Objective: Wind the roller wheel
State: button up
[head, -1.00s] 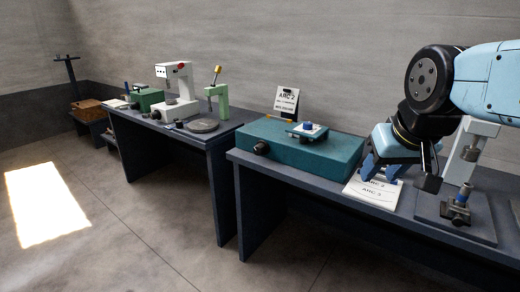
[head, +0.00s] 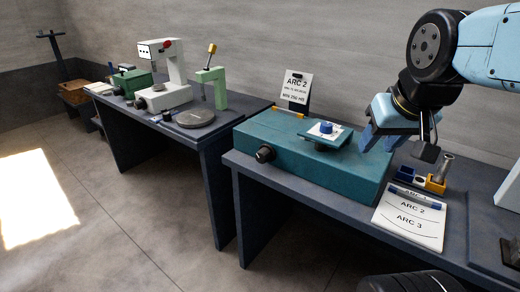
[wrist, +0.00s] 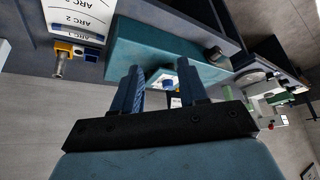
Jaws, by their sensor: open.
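A teal box-shaped machine (head: 310,162) stands on the near bench. It has a black round knob (head: 265,154) on its front and a small plate (head: 328,135) on top carrying a blue knob (head: 326,127). I cannot tell for certain which part is the roller wheel. My gripper (head: 379,146) is open and empty, in front of the machine's right end in the picture and apart from the knobs. In the wrist view, my open fingers (wrist: 158,70) point toward the teal machine (wrist: 165,40); the plate and blue knob (wrist: 183,88) show partly behind the right finger.
A card marked ARC 2 and ARC 3 (head: 410,217) lies on the bench right of the machine, beside blue and yellow holders (head: 436,184). A sign reading ARC 2 (head: 296,87) stands behind the machine. A second bench with other machines is at left. The floor in front is clear.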

jog(key=shift+w+d, duration=0.1)
jog(key=shift+w, duration=0.05)
jog(key=o, duration=0.3)
jog(key=shift+w+f, duration=0.1)
jog(key=shift+f, duration=0.05)
jog(key=o, duration=0.4)
jog(key=w+f+n+g+h, duration=0.1)
jog(key=w+f, duration=0.1)
jog(key=w+f+n+g+h, duration=0.1)
jog(key=f+h, duration=0.1)
jog(key=w+d+f+n+g+h, duration=0.1)
jog(key=w+f, duration=0.1)
jog(key=shift+w+f+n+h, duration=0.1)
jog(key=shift+w+n+h, duration=0.2)
jog(key=shift+w+n, duration=0.1)
jog(key=n+t+h, duration=0.1)
jog(key=n+t, duration=1)
jog(key=n, duration=0.7)
send_near(261, 159)
jog(key=x, duration=1.1)
jog(key=shift+w, duration=0.35)
jog(key=shift+c, duration=0.4)
